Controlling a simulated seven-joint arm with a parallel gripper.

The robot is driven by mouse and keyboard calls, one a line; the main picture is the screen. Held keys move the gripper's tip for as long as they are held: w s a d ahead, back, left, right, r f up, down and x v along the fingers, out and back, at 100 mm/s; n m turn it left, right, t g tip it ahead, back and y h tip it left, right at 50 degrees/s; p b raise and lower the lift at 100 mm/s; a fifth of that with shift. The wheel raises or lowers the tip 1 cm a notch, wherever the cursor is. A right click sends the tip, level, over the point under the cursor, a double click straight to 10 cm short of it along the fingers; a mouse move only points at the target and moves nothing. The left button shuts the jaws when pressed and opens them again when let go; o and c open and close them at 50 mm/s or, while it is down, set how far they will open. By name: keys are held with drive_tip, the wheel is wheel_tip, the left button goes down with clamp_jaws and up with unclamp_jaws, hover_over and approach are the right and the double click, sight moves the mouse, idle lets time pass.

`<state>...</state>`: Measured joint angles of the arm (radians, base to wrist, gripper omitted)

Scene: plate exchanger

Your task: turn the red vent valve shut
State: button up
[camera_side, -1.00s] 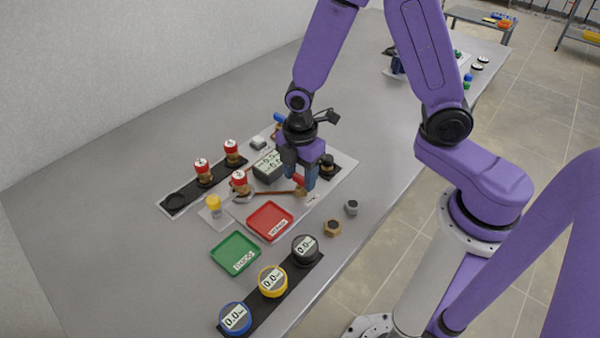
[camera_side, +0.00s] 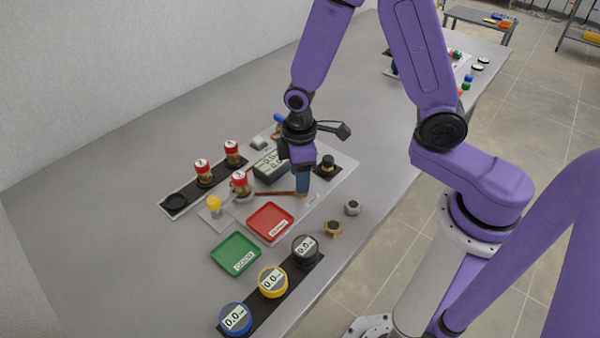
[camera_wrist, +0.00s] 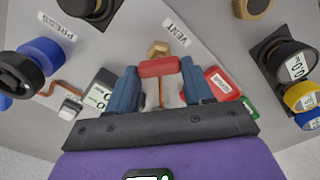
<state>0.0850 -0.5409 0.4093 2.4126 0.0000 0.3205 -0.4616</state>
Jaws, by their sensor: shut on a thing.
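The red vent valve (camera_wrist: 159,67) shows in the wrist view as a red bar handle below a brass fitting (camera_wrist: 158,48), near the VENT label (camera_wrist: 177,32). My gripper (camera_wrist: 161,75) has its two blue fingers at either end of the bar and is shut on it. In the side view my gripper (camera_side: 303,190) is low over the light panel, at the right end of a copper-coloured pipe. There the gripper hides the red handle.
A red tray (camera_side: 249,222) and a green tray (camera_side: 216,250) lie to the left front. Several round gauges stand on a dark strip (camera_side: 253,302). A digital display box (camera_side: 270,166) and red-capped fittings (camera_side: 203,166) stand close behind. A blue knob (camera_wrist: 42,55) sits by the PRESS label (camera_wrist: 57,27).

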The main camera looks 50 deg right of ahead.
drive_tip(key=m, duration=0.5)
drive_tip(key=shift+w+m, duration=0.1)
drive_tip(key=shift+m, duration=0.2)
drive_tip(key=m, duration=0.4)
drive_tip(key=shift+d+m, duration=0.1)
drive_tip(key=shift+m, duration=0.3)
drive_tip(key=o, duration=1)
drive_tip(key=shift+o, duration=0.2)
wheel_tip(320, 180, up, 17)
drive_tip(key=shift+r, duration=0.2)
